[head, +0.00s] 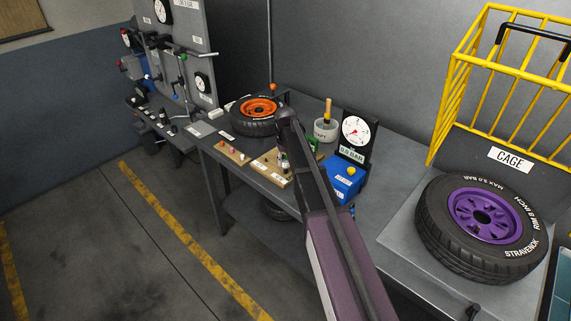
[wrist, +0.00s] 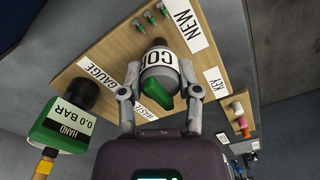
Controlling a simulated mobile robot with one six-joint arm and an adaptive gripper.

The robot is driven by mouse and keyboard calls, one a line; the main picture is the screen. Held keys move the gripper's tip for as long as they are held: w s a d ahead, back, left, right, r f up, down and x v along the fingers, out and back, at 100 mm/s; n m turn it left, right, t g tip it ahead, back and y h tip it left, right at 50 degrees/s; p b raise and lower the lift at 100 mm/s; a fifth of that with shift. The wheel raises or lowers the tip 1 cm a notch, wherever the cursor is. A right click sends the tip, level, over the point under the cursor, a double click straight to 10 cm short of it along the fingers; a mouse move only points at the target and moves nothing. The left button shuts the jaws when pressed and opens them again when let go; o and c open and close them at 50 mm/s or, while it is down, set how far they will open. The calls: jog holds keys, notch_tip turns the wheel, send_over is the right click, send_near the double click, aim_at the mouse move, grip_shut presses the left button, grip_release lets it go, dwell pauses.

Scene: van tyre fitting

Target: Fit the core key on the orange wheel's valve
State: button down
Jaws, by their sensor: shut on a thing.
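The orange wheel (head: 261,107) lies flat in its black tyre at the back of the bench; I cannot make out its valve. My gripper (wrist: 160,76) is shut on a grey, rounded tool with a green part and a white label reading "CO", which looks like the core key (wrist: 158,60). The rest of its label is hidden. In the head view, my gripper (head: 285,160) is over the wooden board in front of the wheel, partly hidden by my arm. I cannot tell whether the tool touches the board.
A pot with a brush (head: 326,128), a dial gauge (head: 355,131) and a blue box (head: 345,182) stand right. A purple wheel (head: 484,214) lies near the yellow cage (head: 456,90).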

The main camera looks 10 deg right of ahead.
jog(key=shift+r+p, duration=1.15)
jog(key=shift+r, duration=0.05)
jog(key=shift+r+p, duration=1)
jog(key=shift+r, duration=0.05)
jog(key=shift+a, duration=0.1)
